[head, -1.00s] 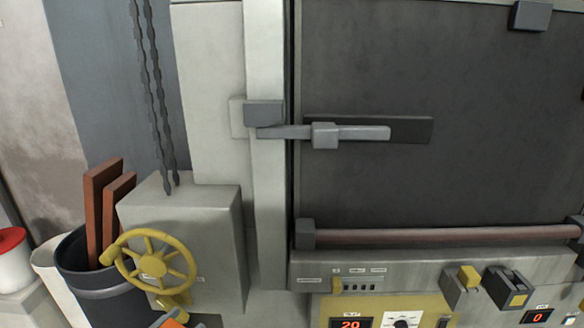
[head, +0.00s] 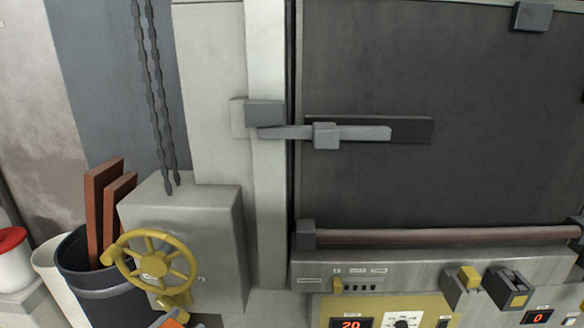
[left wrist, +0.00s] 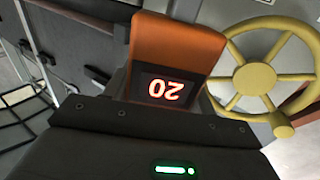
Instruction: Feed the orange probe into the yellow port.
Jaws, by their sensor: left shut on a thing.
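The orange probe (left wrist: 178,45) fills the upper middle of the left wrist view, with a dark display reading 20 upside down. My left gripper (left wrist: 165,108) is shut on it. In the head view only a small piece of the orange probe (head: 172,323) shows at the bottom edge, just below a yellow fitting (head: 176,300) under the handwheel. I cannot tell whether this fitting is the yellow port, or whether the probe touches it. The probe's tip is hidden in the left wrist view. My right gripper is not in view.
A yellow handwheel (head: 153,264) sticks out from a grey box (head: 215,245), close beside the probe. A dark bucket (head: 105,290) with brown slabs stands left. The dark furnace door (head: 420,180) has a bar below it. A yellow control panel (head: 432,302) lies at the bottom.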

